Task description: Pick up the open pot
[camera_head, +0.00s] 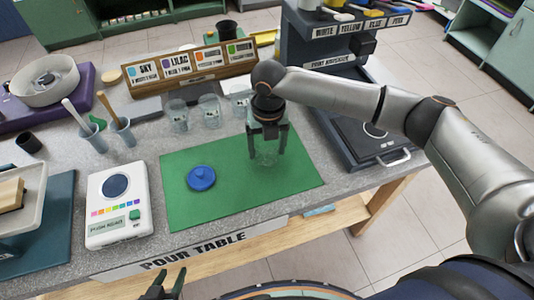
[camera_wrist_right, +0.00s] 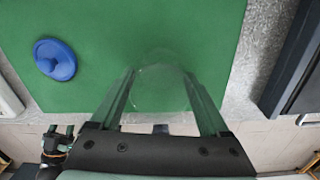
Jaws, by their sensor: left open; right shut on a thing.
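The open pot (camera_head: 265,159) is a small clear see-through vessel over the right part of the green mat (camera_head: 225,205). My right gripper (camera_head: 268,148) comes down from above with its fingers on both sides of the pot, shut on it. In the right wrist view the pot (camera_wrist_right: 158,88) shows faintly between the two fingers (camera_wrist_right: 162,100). I cannot tell whether its base touches the mat. A blue lid (camera_head: 201,178) with a knob lies on the mat to the left, apart from the pot; it also shows in the right wrist view (camera_wrist_right: 55,60). My left gripper (camera_head: 166,283) is open and empty at the bottom edge, in front of the table.
A white scale (camera_head: 118,208) stands left of the mat. Several clear cups (camera_head: 209,111) stand behind it, before a wooden card rack (camera_head: 190,70). A dark dispenser stand (camera_head: 345,125) is close on the right. The front of the mat is clear.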

